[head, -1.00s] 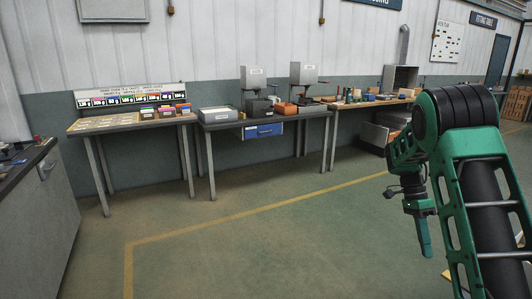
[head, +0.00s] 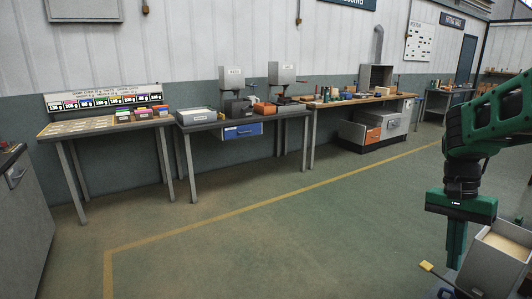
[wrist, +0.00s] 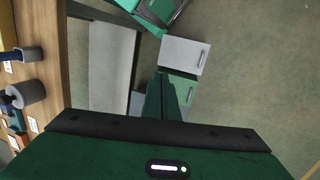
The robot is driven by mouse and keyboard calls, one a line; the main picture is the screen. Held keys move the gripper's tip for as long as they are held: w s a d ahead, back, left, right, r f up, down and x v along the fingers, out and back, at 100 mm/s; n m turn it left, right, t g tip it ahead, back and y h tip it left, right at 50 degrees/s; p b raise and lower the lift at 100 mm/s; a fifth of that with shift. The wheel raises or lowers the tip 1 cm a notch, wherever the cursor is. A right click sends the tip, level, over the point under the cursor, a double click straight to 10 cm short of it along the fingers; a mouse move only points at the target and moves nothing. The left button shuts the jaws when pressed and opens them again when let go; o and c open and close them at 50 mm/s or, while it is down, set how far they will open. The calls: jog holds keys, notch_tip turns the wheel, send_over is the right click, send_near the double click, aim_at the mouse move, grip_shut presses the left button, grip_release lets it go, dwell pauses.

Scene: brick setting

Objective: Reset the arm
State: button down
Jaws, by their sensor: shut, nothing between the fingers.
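My gripper (head: 456,246) is at the right of the head view, pointing down, with its green fingers together and nothing between them. It hangs in front of a grey box with a pale top (head: 505,245) at the lower right, and I cannot tell whether they touch. In the wrist view my gripper (wrist: 168,78) shows its shut fingers at the centre, above a grey cabinet front (wrist: 185,55) with a handle.
Three workbenches line the wall: one with a sign board (head: 104,101), one with a blue drawer (head: 236,130), one with small items (head: 345,98). A cabinet (head: 16,200) stands at left. The green floor (head: 270,240) between is clear. A wooden bench (wrist: 48,70) edges the wrist view.

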jog(key=s+a+f+n+t, duration=0.1)
jog(key=s+a+n, duration=0.4)
jog(key=s, duration=0.8)
jog(key=shift+s+a+f+n+t+y, duration=0.2)
jog(key=shift+s+a+n+t+y, duration=0.15)
jog(key=shift+t, duration=0.55)
jog(key=shift+w, duration=0.1)
